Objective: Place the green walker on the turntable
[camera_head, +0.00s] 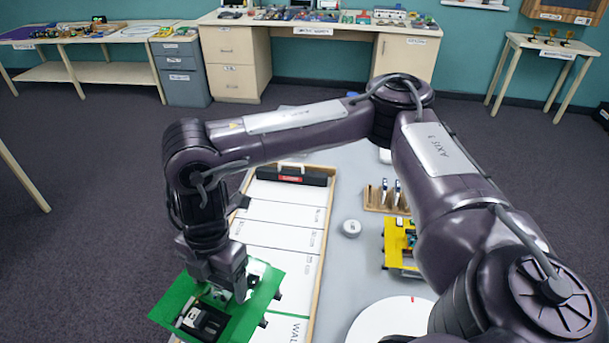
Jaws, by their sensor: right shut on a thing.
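My right gripper (232,284) points down at the lower left of the head view and is shut on the green walker (252,318). The walker is a green plate with white and black parts on it. It is over the near left end of the white marked track (282,236); I cannot tell whether it touches the track. The turntable (385,318) is a white disc at the bottom right, partly hidden by my right arm. My left gripper is not in view.
A yellow device (399,243) stands beyond the turntable, partly behind my arm. A small white round object (351,228) and a wooden holder (376,199) stand near it. A black bar (291,176) crosses the track's far end. Grey table surface is clear between track and turntable.

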